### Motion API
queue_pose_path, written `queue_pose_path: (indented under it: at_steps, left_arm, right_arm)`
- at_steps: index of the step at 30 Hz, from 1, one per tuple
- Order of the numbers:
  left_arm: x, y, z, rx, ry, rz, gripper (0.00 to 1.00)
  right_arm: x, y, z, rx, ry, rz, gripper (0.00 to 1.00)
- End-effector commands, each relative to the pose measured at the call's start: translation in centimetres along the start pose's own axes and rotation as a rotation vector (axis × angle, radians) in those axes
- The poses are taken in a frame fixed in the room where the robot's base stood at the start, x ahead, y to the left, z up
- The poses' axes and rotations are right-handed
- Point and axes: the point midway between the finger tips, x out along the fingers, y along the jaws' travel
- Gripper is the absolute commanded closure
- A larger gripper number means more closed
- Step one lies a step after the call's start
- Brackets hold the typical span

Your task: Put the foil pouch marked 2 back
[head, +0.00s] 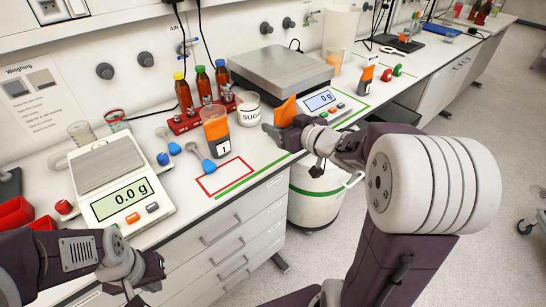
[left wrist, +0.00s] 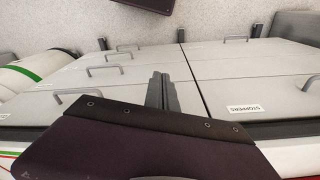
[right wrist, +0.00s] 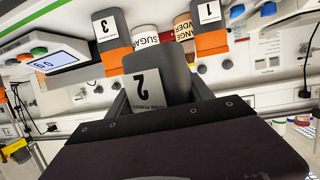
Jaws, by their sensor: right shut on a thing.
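The foil pouch marked 2 (right wrist: 150,88) is held in my right gripper (right wrist: 165,92), and its label faces the right wrist camera. In the head view, its orange part (head: 285,111) shows at the fingertips of my right gripper (head: 290,125), above the bench in front of the large scale; the rest is hidden.
A red outlined rectangle (head: 225,194) on the bench is empty, with a green line beside it. A sugar tub (head: 248,108), a red rack of bottles (head: 184,124), blue scoops (head: 208,164), a small scale (head: 128,206) and a large scale (head: 280,70) stand around it.

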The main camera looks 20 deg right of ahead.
Motion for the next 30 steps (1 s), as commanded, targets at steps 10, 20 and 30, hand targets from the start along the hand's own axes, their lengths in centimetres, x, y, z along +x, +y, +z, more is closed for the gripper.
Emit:
queue_pose_path:
  at_steps: [10, 20, 30]
  left_arm:
    - [2.7, -0.1, 0.3, 0.000, 0.000, 0.000, 1.00]
    - [4.7, -0.1, 0.5, 0.000, 0.000, 0.000, 1.00]
    - [6.2, -0.1, 0.6, 0.000, 0.000, 0.000, 1.00]
  right_arm:
    - [5.2, -1.0, 2.0, 0.000, -0.001, -0.005, 1.00]
    - [12.8, -2.1, 3.4, -0.001, 0.002, 0.001, 1.00]
    - [13.9, -2.2, 6.1, 0.002, -0.002, 0.003, 1.00]
